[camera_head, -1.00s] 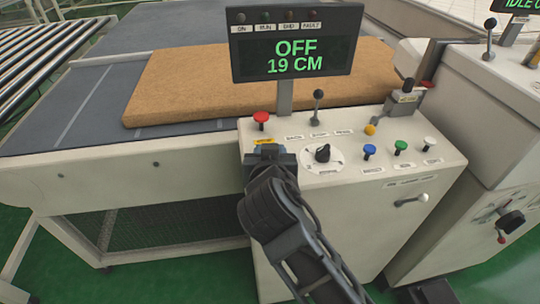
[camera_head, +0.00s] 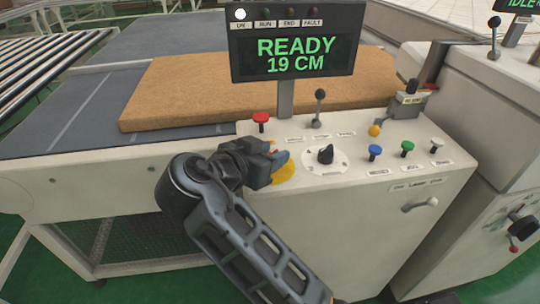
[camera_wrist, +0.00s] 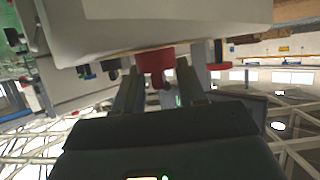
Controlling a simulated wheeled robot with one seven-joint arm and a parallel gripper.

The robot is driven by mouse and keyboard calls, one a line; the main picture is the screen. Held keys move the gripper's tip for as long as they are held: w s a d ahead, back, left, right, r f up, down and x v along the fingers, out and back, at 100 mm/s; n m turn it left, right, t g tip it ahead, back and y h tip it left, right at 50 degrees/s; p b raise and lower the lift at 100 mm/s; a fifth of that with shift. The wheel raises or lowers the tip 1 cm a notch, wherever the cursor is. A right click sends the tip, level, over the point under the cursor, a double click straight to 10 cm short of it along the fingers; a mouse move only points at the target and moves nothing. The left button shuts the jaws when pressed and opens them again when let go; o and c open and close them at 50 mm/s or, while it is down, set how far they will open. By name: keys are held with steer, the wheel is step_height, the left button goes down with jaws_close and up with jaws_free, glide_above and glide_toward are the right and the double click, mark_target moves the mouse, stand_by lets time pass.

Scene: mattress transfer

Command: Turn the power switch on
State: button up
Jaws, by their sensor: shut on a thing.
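The power switch is a red knob on a yellow round plate (camera_head: 287,172) at the left of the control panel (camera_head: 330,188). My gripper (camera_head: 276,159) is at this plate and hides most of the knob in the head view. In the wrist view the red knob (camera_wrist: 156,62) sits between the two fingers of my gripper (camera_wrist: 160,78), which are shut on it. The display (camera_head: 296,57) reads READY and 19 CM in green. The ON lamp (camera_head: 240,14) at its upper left is lit white.
A red mushroom button (camera_head: 260,118) stands just behind my gripper. A black dial (camera_head: 325,154) is to its right, then blue (camera_head: 375,151), green (camera_head: 407,147) and white buttons. A black-topped lever (camera_head: 319,100) stands behind the dial. A brown mattress (camera_head: 190,92) lies on the conveyor behind.

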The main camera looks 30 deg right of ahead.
steer(key=shift+f, duration=0.1)
stand_by(0.3)
steer(key=o, duration=0.9)
steer(key=shift+c, duration=0.2)
steer(key=shift+b+v, duration=0.4)
steer(key=shift+v, duration=3.5)
